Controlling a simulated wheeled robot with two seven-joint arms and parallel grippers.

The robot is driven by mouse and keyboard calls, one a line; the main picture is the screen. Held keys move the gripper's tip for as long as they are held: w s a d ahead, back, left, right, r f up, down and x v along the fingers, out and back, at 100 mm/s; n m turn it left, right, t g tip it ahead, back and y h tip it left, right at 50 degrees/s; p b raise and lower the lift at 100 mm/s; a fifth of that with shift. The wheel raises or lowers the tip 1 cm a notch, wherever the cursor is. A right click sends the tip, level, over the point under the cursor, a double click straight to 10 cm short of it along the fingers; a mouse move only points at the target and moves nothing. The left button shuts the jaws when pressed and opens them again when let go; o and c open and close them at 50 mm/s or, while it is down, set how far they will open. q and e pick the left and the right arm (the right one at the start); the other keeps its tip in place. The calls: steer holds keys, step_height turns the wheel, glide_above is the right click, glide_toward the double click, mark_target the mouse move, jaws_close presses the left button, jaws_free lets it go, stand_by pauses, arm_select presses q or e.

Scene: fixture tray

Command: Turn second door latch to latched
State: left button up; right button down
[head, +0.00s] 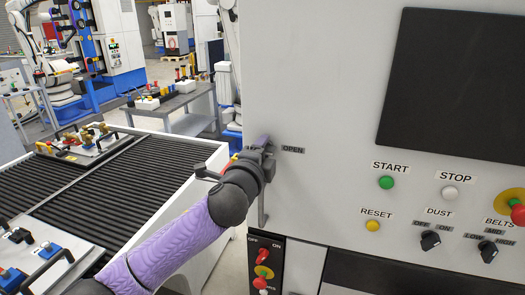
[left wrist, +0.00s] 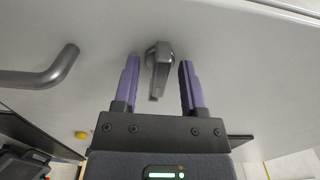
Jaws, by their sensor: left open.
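A grey latch with a short lever (left wrist: 158,68) sits on the light panel in the left wrist view. Its lever points toward the bottom of that picture. My left gripper (left wrist: 158,82) is open, with one purple finger on each side of the latch and a gap on both sides. In the head view my left gripper (head: 264,143) is at the machine's grey panel, left of an OPEN label (head: 293,150), and hides the latch there. A second label left of the gripper is partly covered. My right gripper is not in view.
A bar handle (left wrist: 45,72) stands out from the panel, left of the gripper. The panel carries a START button (head: 386,182), a RESET button (head: 372,226) and a DUST knob (head: 430,240). A ribbed conveyor (head: 125,185) lies to the left.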

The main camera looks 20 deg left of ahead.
arm_select(q)
jaws_close()
stand_by(0.5)
steer(key=n, duration=0.4)
steer(key=shift+n+p, duration=0.3)
steer(key=shift+p, duration=0.05)
steer(key=n+p, duration=0.1)
steer(key=n, duration=0.3)
steer(key=shift+n, duration=0.3)
steer(key=n+p, duration=0.1)
steer(key=n, duration=0.3)
steer(key=shift+n+p, duration=0.3)
steer(key=shift+p, duration=0.1)
steer(key=shift+n+p, duration=0.85)
steer(key=shift+n, duration=1.15)
